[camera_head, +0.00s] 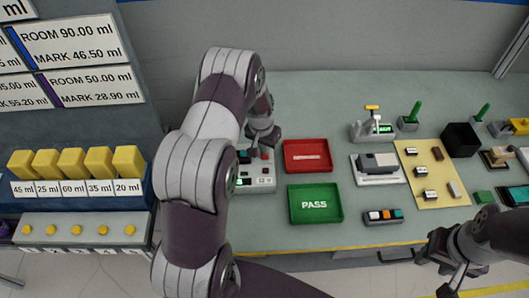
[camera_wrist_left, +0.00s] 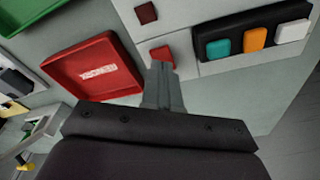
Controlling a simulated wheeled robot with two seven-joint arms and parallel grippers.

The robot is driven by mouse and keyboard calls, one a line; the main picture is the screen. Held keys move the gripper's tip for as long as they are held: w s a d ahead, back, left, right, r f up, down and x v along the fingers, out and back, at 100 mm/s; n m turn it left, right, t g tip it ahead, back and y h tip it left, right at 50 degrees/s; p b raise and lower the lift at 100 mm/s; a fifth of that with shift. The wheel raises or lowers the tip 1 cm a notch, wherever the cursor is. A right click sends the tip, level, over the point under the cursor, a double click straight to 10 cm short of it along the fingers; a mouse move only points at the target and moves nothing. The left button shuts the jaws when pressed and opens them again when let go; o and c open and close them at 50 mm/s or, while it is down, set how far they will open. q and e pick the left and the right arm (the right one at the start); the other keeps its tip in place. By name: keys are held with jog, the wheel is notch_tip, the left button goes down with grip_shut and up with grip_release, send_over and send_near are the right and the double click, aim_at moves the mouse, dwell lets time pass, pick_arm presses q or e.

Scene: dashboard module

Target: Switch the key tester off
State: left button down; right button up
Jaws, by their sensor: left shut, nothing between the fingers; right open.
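The key tester (camera_head: 262,184) is a pale box, partly hidden behind my left arm in the head view. It has a small green display and a red button (camera_head: 265,156). In the left wrist view the tester's pale top (camera_wrist_left: 190,15) carries a dark red square (camera_wrist_left: 146,13), a brighter red button (camera_wrist_left: 161,54) and a black strip (camera_wrist_left: 236,22) with teal, orange and white keys. My left gripper (camera_wrist_left: 161,72) is shut and empty, its tips at the brighter red button; I cannot tell whether they touch it. My right gripper (camera_head: 449,282) is open and empty at the lower right.
A red tray (camera_head: 307,168) and a green PASS tray (camera_head: 315,204) lie right of the tester. Farther right are a black key holder (camera_head: 383,222), a grey device (camera_head: 378,168) and a yellow mat (camera_head: 411,155). Yellow bins (camera_head: 72,163) stand at left.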

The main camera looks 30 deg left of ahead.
pick_arm(q)
jog(key=shift+f+b, duration=0.85)
jog(key=shift+f, duration=0.25)
dwell(0.9)
jog(key=shift+r, duration=0.1)
notch_tip(320, 180, up, 7)
jog(key=p, duration=0.5)
dwell(0.4)
